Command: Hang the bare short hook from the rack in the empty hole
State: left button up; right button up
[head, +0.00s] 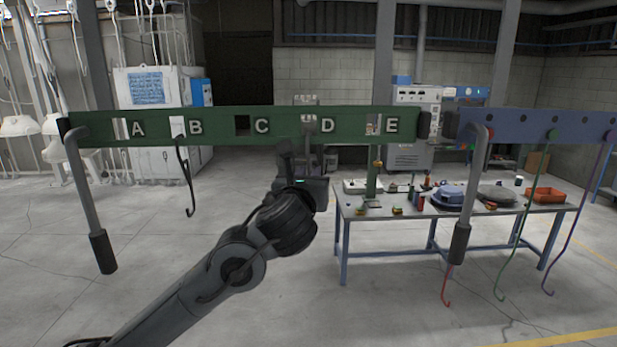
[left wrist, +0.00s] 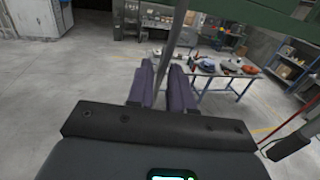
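The green bar (head: 215,132) spans the head view, with square holes beside letters A to E. A dark short hook (head: 186,175) hangs from the hole left of B. The hole left of C (head: 242,125) looks dark and empty. My left gripper (head: 304,152) is just below the bar, near the hole left of D (head: 309,124). In the left wrist view a thin grey rod (left wrist: 180,40), seemingly a hook's shank, runs between the two close-set purple fingers (left wrist: 163,85). The fingers look shut on it. Its lower end is hidden. My right gripper is not in view.
A blue rack (head: 535,124) at right carries long red, green (head: 522,225) and purple (head: 575,225) hooks. Grey handles (head: 88,190) hang at the bar's ends. A workbench (head: 450,210) with tools and an orange tray (head: 545,195) stands behind. The floor at left is clear.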

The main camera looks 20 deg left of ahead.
pick_arm(q)
jog(key=o, duration=0.3)
